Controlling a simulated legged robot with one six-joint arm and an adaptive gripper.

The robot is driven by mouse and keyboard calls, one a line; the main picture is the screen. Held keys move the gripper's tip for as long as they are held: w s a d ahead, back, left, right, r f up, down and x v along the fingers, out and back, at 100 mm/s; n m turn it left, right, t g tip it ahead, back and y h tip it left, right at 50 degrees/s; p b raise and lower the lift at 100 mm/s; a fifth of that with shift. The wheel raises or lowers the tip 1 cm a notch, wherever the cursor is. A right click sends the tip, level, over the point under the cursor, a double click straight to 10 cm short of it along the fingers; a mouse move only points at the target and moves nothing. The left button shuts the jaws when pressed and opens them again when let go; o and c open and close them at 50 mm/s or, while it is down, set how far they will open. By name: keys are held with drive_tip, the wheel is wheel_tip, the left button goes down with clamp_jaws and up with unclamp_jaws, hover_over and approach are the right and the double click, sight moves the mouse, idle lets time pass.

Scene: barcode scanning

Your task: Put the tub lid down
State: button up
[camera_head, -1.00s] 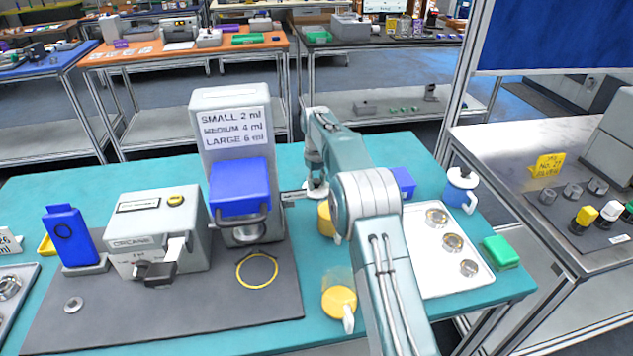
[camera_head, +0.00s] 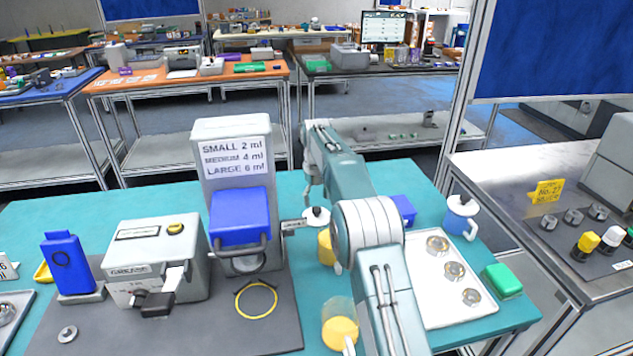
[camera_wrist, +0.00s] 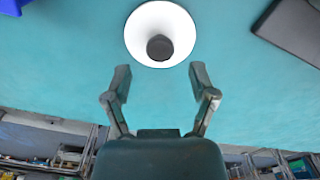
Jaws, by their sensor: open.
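The tub lid (camera_head: 316,217) is white and round with a dark knob. It sits on the teal table, knob up, right of the dispenser in the head view. In the wrist view the lid (camera_wrist: 137,33) lies just beyond my fingertips, with no visible contact. My gripper (camera_wrist: 160,68) is open and empty. In the head view my forearm hides most of it. A yellow tub (camera_head: 325,250) stands just in front of the lid, partly hidden by my arm.
The tall dispenser (camera_head: 232,133) with a blue block stands left of the lid. A blue box (camera_head: 404,210) is to the right, near a white tray (camera_head: 424,313) of metal cups and a blue-and-white jug (camera_head: 460,218). A clear container with yellow contents (camera_head: 340,331) stands in front.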

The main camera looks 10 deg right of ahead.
sight(316, 209)
drive_tip(key=s+r+m+t, duration=0.1)
drive_tip(key=s+r, duration=0.3)
drive_tip(key=r, duration=0.5)
drive_tip(key=s+r+t, duration=0.1)
drive_tip(key=s+r, duration=0.3)
drive_tip(key=r, duration=0.6)
drive_tip(key=s+r+m, duration=0.1)
drive_tip(key=s+r, duration=0.3)
drive_tip(key=s, duration=0.7)
drive_tip(key=s+f+m+t, duration=0.1)
drive_tip(key=s+f, duration=0.2)
drive_tip(key=s, duration=0.5)
drive_tip(key=s+f+t, duration=0.1)
drive_tip(key=s+f, duration=0.3)
drive_tip(key=s, duration=0.5)
drive_tip(key=s+f+m+t, duration=0.1)
drive_tip(key=s+f, duration=0.2)
drive_tip(key=s, duration=0.6)
drive_tip(key=shift+s+f+m+t, duration=0.15)
drive_tip(key=shift+f+m+t, duration=0.1)
drive_tip(key=shift+m+t, duration=0.05)
